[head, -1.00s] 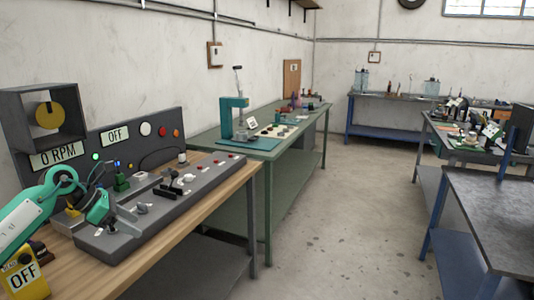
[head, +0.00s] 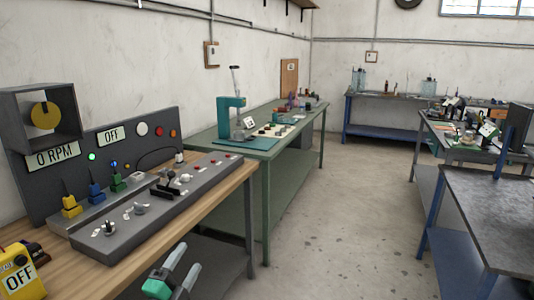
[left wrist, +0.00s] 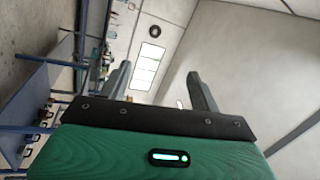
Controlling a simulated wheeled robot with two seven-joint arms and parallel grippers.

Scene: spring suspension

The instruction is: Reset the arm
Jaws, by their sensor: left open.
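My left gripper (head: 178,264) shows at the bottom of the head view, in front of the wooden workbench's (head: 215,188) front edge. It is teal with grey fingers, which are spread apart with nothing between them. In the left wrist view its two fingers (left wrist: 160,90) stand wide apart, pointing toward the upper wall and window. My right gripper is in neither view.
A grey test panel (head: 105,235) with knobs and small parts lies on the wooden bench, with a "0 RPM" sign (head: 52,157) behind. A yellow "OFF" box (head: 20,277) is at lower left. A green bench (head: 262,145) stands beyond. The floor (head: 335,215) at centre is clear.

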